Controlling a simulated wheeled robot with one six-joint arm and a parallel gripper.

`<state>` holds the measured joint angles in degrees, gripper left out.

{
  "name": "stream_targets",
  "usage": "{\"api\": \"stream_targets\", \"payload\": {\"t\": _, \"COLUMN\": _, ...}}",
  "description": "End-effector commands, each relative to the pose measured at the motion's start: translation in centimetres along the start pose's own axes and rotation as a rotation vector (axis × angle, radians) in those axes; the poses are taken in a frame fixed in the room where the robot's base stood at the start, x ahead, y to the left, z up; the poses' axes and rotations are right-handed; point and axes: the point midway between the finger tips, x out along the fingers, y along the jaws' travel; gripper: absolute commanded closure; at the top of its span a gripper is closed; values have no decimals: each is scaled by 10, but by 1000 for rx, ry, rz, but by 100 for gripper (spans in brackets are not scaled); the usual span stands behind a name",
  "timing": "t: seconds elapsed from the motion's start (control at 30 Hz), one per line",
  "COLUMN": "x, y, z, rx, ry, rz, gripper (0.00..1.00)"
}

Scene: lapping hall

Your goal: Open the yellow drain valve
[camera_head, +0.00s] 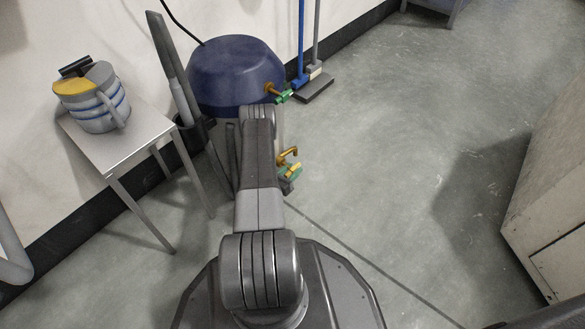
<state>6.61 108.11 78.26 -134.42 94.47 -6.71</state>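A brass tap (288,156) sticks out to the right from behind my arm, low below the blue tank. Just under it is a small yellow piece (293,170), which looks like the drain valve's handle, with green parts close around it. A dark grey block (287,187) directly below looks like the end of my gripper, at or very near the handle. My arm's upper link hides most of the gripper and the pipe behind. I cannot tell whether the fingers touch the handle or are shut.
The blue tank (236,72) stands against the wall, with a second brass tap with a green handle (283,97). A broom (314,86) leans behind; a pale cabinet (556,190) stands right. Middle floor is clear.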

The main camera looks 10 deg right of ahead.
Motion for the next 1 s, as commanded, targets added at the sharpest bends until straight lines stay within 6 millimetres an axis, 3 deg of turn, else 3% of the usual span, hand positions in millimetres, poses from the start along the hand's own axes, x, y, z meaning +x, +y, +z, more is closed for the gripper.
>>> {"api": "stream_targets", "payload": {"t": 0.17, "x": 0, "y": 0, "z": 0, "rx": 0, "ry": 0, "rz": 0, "gripper": 61}}
{"api": "stream_targets", "payload": {"t": 0.37, "x": 0, "y": 0, "z": 0, "rx": 0, "ry": 0, "rz": 0, "gripper": 99}}
{"api": "stream_targets", "payload": {"t": 0.4, "x": 0, "y": 0, "z": 0, "rx": 0, "ry": 0, "rz": 0, "gripper": 100}}
{"api": "stream_targets", "payload": {"t": 0.57, "x": 0, "y": 0, "z": -1, "rx": 0, "ry": -18, "rz": -4, "gripper": 100}}
{"api": "stream_targets", "payload": {"t": 1.0, "x": 0, "y": 0, "z": -2, "rx": 1, "ry": -262, "rz": -53, "gripper": 100}}
